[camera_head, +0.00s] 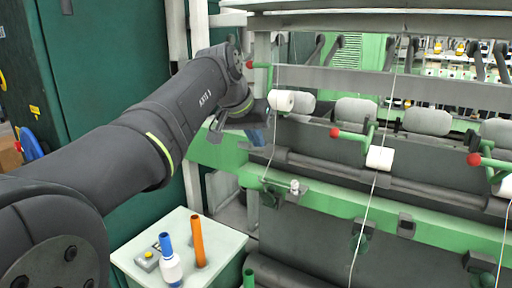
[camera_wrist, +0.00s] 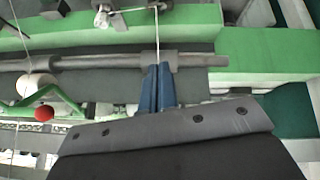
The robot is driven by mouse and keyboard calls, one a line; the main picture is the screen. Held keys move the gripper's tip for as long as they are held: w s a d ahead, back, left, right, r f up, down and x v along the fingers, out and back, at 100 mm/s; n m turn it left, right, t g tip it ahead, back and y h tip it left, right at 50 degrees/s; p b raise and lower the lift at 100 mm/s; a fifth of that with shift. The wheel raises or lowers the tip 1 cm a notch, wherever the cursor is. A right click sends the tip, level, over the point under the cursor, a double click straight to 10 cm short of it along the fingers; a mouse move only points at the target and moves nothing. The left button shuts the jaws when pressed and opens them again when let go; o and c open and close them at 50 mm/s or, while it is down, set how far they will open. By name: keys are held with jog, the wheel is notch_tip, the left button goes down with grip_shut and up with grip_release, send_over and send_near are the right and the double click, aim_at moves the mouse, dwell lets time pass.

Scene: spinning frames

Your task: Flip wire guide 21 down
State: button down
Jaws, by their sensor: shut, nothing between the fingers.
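My gripper (camera_head: 257,137) is at the left end of the spinning frame, in front of the dark rod below the leftmost white bobbin (camera_head: 281,100). In the wrist view its blue fingers (camera_wrist: 158,78) are shut together with nothing between them. A small metal wire guide (camera_wrist: 106,17) with a thin wire shows on the green rail at the top of the wrist view; I cannot read a number on it. A pale thread (camera_wrist: 157,35) runs from near this wire to the fingertips. In the head view a small metal fitting (camera_head: 295,187) is on the rail.
Red-knobbed green arms (camera_head: 348,134) and bobbins (camera_head: 379,157) stick out to the right. The green rail (camera_head: 350,206) crosses below. A pale box (camera_head: 185,245) with orange and blue tubes stands at the lower left. A dark green cabinet (camera_head: 105,60) is behind my arm.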

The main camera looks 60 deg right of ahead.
jog(key=d+f, duration=0.1)
jog(key=f, duration=0.4)
jog(key=s+d+f, duration=0.1)
jog(key=f, duration=0.2)
jog(key=shift+d, duration=0.35)
jog(key=shift+s+a+f, duration=0.1)
jog(key=shift+a+f, duration=0.5)
jog(key=shift+f, duration=0.15)
